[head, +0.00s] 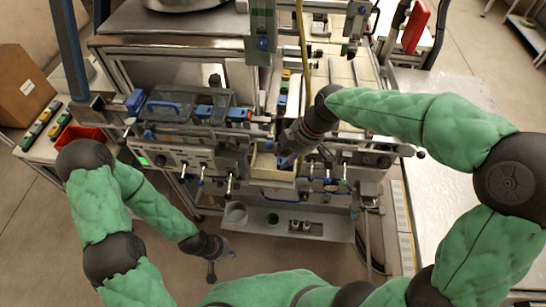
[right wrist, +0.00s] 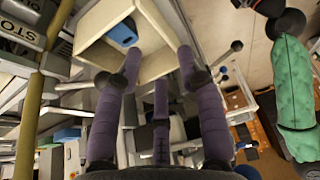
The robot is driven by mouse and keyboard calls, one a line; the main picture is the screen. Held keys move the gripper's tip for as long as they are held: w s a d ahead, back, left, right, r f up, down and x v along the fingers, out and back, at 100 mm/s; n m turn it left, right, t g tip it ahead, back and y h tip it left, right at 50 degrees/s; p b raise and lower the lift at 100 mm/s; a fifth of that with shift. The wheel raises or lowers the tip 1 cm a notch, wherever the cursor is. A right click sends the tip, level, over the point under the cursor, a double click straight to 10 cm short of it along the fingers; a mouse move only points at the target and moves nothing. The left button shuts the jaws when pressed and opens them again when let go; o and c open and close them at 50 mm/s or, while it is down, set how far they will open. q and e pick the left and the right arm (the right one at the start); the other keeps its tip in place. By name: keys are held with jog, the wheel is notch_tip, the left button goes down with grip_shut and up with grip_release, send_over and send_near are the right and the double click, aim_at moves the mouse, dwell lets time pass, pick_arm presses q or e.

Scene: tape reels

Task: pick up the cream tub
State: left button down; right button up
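The cream tub (head: 262,164) is an open, box-shaped container at the middle front of the machine in the head view. In the right wrist view the cream tub (right wrist: 158,66) is at the top, tilted in the picture, with a blue item (right wrist: 122,34) inside. My right gripper (head: 288,158) is at the tub's right side and hides part of it. In the right wrist view its purple fingers (right wrist: 159,62) are spread, with the tub's near wall between the outer fingertips; I cannot tell whether they touch. My left gripper (head: 219,264) is low, left of centre, away from the tub, fingers apart and empty.
Levers (head: 229,184) stick out from the machine's front panel. A red bin (head: 82,138) stands at left. The floor around my left gripper is clear.

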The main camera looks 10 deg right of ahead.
aim_at(267, 178)
jog(key=x, duration=0.4)
jog(key=shift+b, duration=0.4)
jog(key=shift+s+a+f, duration=0.15)
jog(key=shift+a+f, duration=0.05)
jog(key=shift+f, duration=0.15)
jog(key=b+x, duration=0.2)
jog(key=x, duration=0.2)
jog(key=shift+a+f, duration=0.1)
jog(key=shift+a, duration=0.15)
jog(key=shift+c, duration=0.3)
grip_shut()
